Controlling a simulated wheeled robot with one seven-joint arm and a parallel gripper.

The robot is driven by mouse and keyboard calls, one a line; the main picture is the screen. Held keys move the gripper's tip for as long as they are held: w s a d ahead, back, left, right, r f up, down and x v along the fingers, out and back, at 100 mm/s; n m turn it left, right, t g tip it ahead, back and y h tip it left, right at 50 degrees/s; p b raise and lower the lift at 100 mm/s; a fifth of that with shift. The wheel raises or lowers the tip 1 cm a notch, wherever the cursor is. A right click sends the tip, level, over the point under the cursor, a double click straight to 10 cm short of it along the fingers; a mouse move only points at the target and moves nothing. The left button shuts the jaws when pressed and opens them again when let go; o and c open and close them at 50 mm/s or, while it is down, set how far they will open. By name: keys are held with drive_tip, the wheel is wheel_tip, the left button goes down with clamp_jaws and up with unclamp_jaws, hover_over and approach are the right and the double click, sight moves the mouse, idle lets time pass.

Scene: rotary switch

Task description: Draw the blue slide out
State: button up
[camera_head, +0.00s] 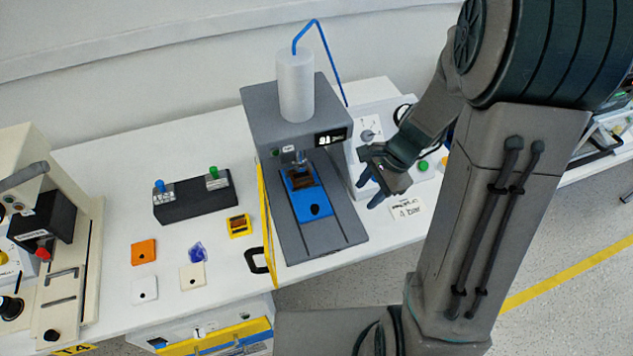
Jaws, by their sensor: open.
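The blue slide (312,209) lies on the grey base of the press-like machine (262,118), under its overhanging head. A dark hole or knob shows near the slide's front end, and a brown-orange piece sits in its rear part. The rear end is partly hidden under the machine's head and nozzle. My gripper (369,193) is open and empty to the right of the slide, in front of the white panel beside the machine. Its fingers point down and left, apart from the slide.
A black box with blue and green knobs (196,196) and several small plates lie to the left. A white control panel (407,165) stands right, behind my gripper. Another machine (60,230) is far left.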

sight(315, 207)
drive_tip(key=f+m, duration=0.1)
drive_tip(key=w+f+m, duration=0.1)
drive_tip(key=d+f+m+p, duration=0.1)
drive_tip(key=shift+w+d+f+m, duration=0.1)
drive_tip(key=shift+w+f+m, duration=0.15)
drive_tip(key=shift+f+m, duration=0.15)
drive_tip(key=shift+y, duration=0.3)
drive_tip(key=a+p, duration=0.3)
drive_tip(key=a, duration=0.9)
drive_tip(key=shift+s, duration=0.15)
drive_tip(key=shift+x, duration=1.05)
drive_tip(key=shift+a+f+b, duration=0.15)
drive_tip(key=shift+f+b, duration=0.15)
drive_tip(key=shift+f, duration=0.2)
clamp_jaws()
